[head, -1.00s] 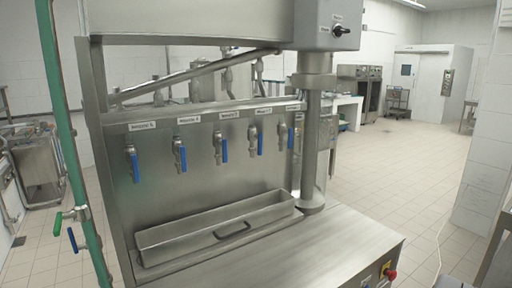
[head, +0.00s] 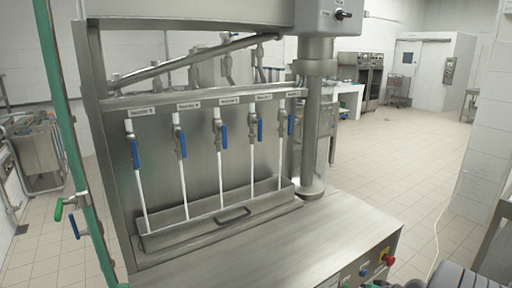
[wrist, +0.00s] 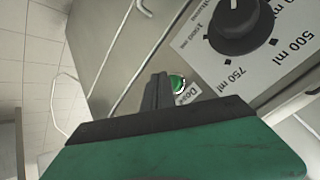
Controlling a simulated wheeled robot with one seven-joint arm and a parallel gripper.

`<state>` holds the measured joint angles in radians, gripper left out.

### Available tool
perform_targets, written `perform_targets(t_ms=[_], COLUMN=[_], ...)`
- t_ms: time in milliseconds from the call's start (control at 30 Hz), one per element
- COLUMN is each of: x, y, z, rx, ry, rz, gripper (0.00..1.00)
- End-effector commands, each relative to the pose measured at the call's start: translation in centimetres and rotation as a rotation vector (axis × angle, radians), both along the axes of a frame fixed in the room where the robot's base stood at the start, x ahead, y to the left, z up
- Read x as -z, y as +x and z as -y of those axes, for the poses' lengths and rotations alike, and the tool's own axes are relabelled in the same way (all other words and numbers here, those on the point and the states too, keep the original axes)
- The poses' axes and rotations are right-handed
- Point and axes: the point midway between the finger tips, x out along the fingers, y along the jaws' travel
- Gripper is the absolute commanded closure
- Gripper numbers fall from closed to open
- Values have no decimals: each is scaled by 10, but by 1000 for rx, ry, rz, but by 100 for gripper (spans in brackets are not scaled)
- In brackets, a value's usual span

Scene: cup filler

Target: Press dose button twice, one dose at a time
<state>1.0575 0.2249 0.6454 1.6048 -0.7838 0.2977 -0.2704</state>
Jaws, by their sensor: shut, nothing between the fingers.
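A black dose knob (wrist: 240,26) with ml markings is on the same panel. In the head view, a red button (head: 389,260) and a blue button (head: 364,272) are on the machine's front edge. The steel worktop (head: 270,248) is clear. A green pipe (head: 66,130) stands at the left.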

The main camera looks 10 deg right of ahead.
Motion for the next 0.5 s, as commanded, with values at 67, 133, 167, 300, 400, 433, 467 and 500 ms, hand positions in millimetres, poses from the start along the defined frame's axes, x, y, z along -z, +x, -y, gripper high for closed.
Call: perform_targets(t_ms=[67,133,167,300,400,433,467,500], x=[0,0,0,0,0,0,0,0], y=[0,-4,-6,-22,-33,-36,-39,-44], z=[0,2,3,9,13,14,15,17], rx=[0,2,4,5,4,4,4,4], ry=[0,0,0,0,0,0,0,0], rz=[0,0,-1,-1,0,0,0,-1], gripper=[100,100,100,100,100,100,100,100])
